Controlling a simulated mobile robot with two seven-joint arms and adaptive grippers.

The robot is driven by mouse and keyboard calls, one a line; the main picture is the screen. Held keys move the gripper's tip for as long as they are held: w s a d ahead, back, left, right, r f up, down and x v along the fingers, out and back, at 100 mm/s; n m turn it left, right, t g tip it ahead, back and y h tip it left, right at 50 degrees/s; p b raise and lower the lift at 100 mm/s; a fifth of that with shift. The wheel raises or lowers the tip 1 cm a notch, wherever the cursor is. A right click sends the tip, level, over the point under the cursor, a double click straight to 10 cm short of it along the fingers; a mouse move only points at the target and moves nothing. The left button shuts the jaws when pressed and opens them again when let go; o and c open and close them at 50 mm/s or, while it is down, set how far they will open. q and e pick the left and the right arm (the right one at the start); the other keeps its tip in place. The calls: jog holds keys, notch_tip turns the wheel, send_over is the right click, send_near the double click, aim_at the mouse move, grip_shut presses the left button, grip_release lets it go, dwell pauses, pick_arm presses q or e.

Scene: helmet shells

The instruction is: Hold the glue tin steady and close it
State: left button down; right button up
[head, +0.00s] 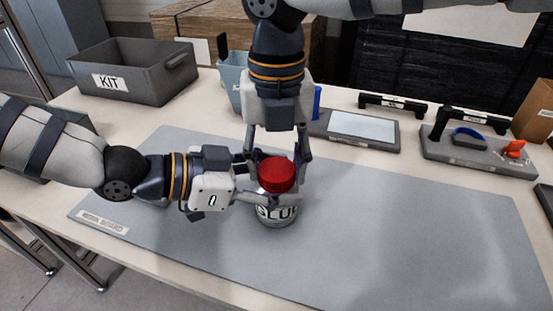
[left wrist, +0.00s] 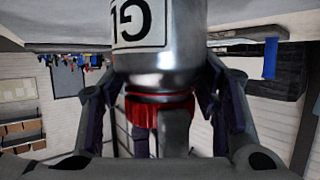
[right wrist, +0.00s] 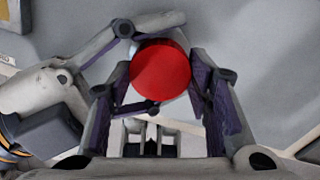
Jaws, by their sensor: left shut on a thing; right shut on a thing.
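The glue tin (head: 277,216) stands upright on the grey mat, silver with a white label reading "GLU". A red lid (head: 277,174) sits at its top, in line with it. My left gripper (head: 272,197) comes from the left and is shut around the upper tin. My right gripper (head: 278,163) points down from above and is shut on the lid. In the left wrist view the tin (left wrist: 160,62) shows upside down, with the red lid (left wrist: 160,110) against its neck. In the right wrist view the lid (right wrist: 160,74) lies between my right fingers. Whether it is fully seated cannot be told.
A grey KIT bin (head: 135,72) stands at the back left. A blue container (head: 233,80) is behind my right gripper. A tray with a pale panel (head: 361,127) and a grey fixture with an orange part (head: 480,150) line the back right. The mat's right half (head: 420,230) is clear.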

jog(key=m, duration=0.3)
jog(key=o, duration=1.3)
jog(key=shift+r, duration=2.25)
jog(key=shift+c, duration=0.3)
